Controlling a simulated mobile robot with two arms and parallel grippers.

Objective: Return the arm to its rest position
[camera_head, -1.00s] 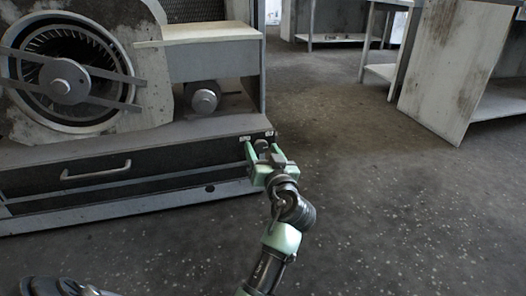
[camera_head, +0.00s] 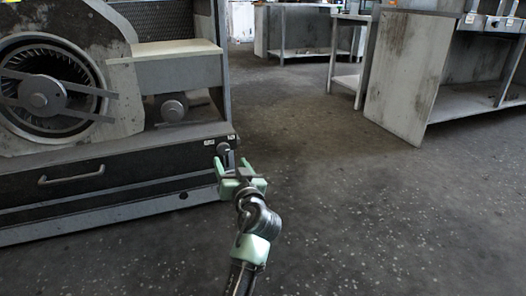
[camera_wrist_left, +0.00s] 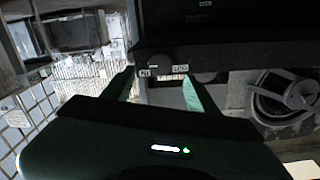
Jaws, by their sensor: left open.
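My left gripper (camera_head: 231,164) is green and sits in front of the right end of the blower housing's base. Its two fingers are apart with nothing between them. A dark round knob (camera_head: 222,148) on the front corner of the base lies just beyond the fingertips, between two small white labels. In the left wrist view the open fingers (camera_wrist_left: 158,85) point towards the same knob (camera_wrist_left: 158,62), which appears clear of them. My left arm reaches up from the bottom of the head view. My right gripper is not in view.
The blower housing (camera_head: 95,45) with its round fan (camera_head: 42,95) and a drawer handle (camera_head: 71,174) fills the left. A worn grey cabinet (camera_head: 410,75) and benches stand at the back right. The concrete floor (camera_head: 360,210) right of my arm is clear.

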